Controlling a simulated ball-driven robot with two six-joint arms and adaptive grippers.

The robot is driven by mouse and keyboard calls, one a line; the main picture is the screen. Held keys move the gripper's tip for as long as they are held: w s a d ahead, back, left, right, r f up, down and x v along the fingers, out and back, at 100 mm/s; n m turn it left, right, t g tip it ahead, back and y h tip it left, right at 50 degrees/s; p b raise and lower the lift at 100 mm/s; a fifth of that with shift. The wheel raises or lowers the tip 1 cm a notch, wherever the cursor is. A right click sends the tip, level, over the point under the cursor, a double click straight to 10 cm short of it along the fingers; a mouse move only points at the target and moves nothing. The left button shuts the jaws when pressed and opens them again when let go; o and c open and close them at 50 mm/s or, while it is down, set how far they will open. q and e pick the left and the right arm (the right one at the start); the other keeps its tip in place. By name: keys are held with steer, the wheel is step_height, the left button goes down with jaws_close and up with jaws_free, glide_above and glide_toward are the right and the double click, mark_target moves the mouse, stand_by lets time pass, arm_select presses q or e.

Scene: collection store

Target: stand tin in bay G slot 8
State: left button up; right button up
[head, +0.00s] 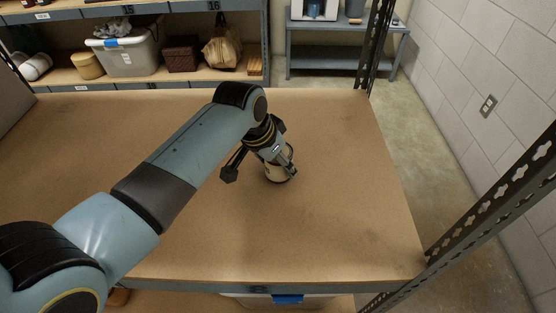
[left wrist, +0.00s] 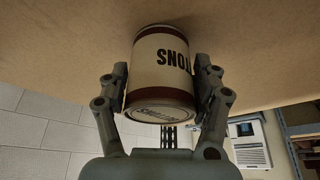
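The tin (head: 278,172) has a cream label with dark lettering and dark bands at its ends. It is over the right half of the brown shelf board (head: 340,215), and I see no clear gap beneath it. My left gripper (head: 280,157) reaches down to it from above. In the left wrist view, which is upside down, the fingers lie against both sides of the tin (left wrist: 163,70), and one end face shows toward the gripper. My right gripper is in neither view.
The board around the tin is bare. A perforated upright (head: 480,215) stands at the right front corner and another (head: 375,45) at the far right. Behind is a shelf unit with a grey tub (head: 125,60). A blue-labelled container (head: 288,299) shows below the front edge.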

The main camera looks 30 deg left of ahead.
arm_select(q)
steer(key=shift+o, duration=1.4)
steer(key=shift+r, duration=0.1)
steer(key=p+v, duration=0.2)
steer(key=v, duration=1)
steer(key=shift+p, duration=0.3)
steer(key=shift+w+a, duration=0.1)
